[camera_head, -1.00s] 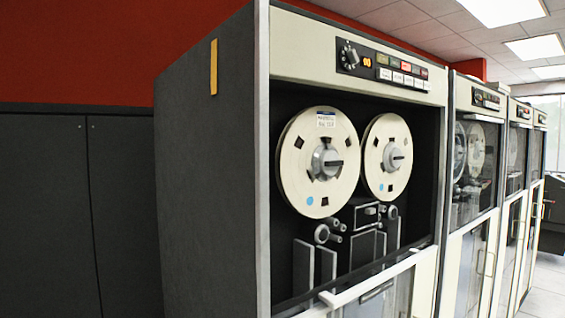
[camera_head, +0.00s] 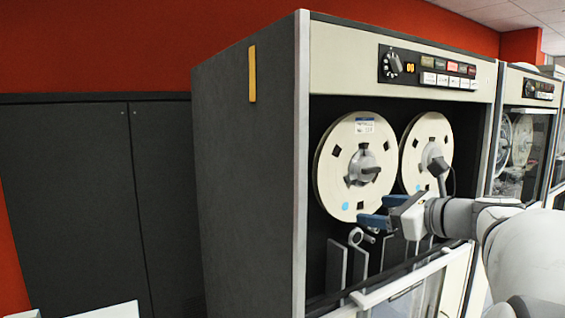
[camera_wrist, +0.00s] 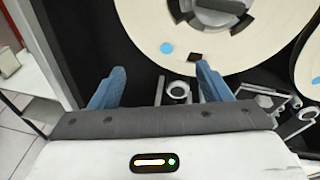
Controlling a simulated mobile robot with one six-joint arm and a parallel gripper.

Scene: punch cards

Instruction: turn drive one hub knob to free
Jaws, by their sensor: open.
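The nearest tape drive (camera_head: 247,170) stands open at the front, with two cream reels. The left reel (camera_head: 335,190) has a grey hub with a raised bar knob (camera_head: 364,166); the knob's bar lies near sideways, tilted. The right reel (camera_head: 411,145) has a similar hub (camera_head: 433,160), partly covered by my arm parts. My gripper (camera_head: 378,211) has blue fingers, spread apart and empty, in front of the left reel's lower right edge. In the wrist view my gripper (camera_wrist: 160,70) sits below the left reel (camera_wrist: 150,25); its hub (camera_wrist: 222,10) is cut by the top edge.
A control panel (camera_head: 430,68) with a dial and buttons is above the reels. Rollers and guides (camera_head: 360,237) lie below them. A lowered glass door with a pale frame (camera_head: 405,280) crosses the front. More drives (camera_head: 525,130) stand at right. White furniture (camera_wrist: 25,80) is at left.

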